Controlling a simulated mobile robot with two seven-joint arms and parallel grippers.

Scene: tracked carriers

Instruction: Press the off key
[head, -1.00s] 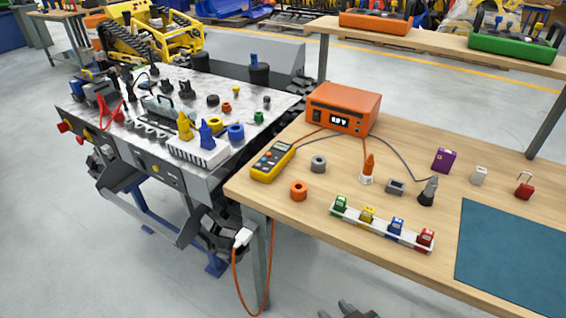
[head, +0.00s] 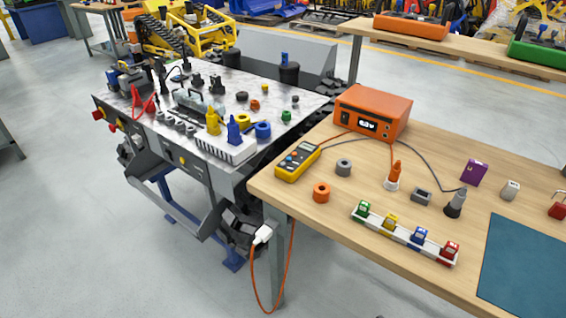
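No key marked as off can be made out at this size. The tracked carrier (head: 225,172) stands at the left, with red knobs (head: 98,114) on the left end of its front panel and a small yellow part (head: 182,161) further right on that panel. An orange power supply (head: 372,108) with a lit display (head: 367,125) stands at the back of the wooden bench. A yellow multimeter (head: 298,161) lies in front of it at the bench's left corner. Neither of my grippers is in view.
The wooden bench (head: 440,165) holds a white rack (head: 405,237) of coloured padlock-like blocks, an orange ring (head: 321,193), a grey ring (head: 344,167) and a blue mat (head: 525,265). An orange cable (head: 252,285) hangs below the bench. The floor at the front left is clear.

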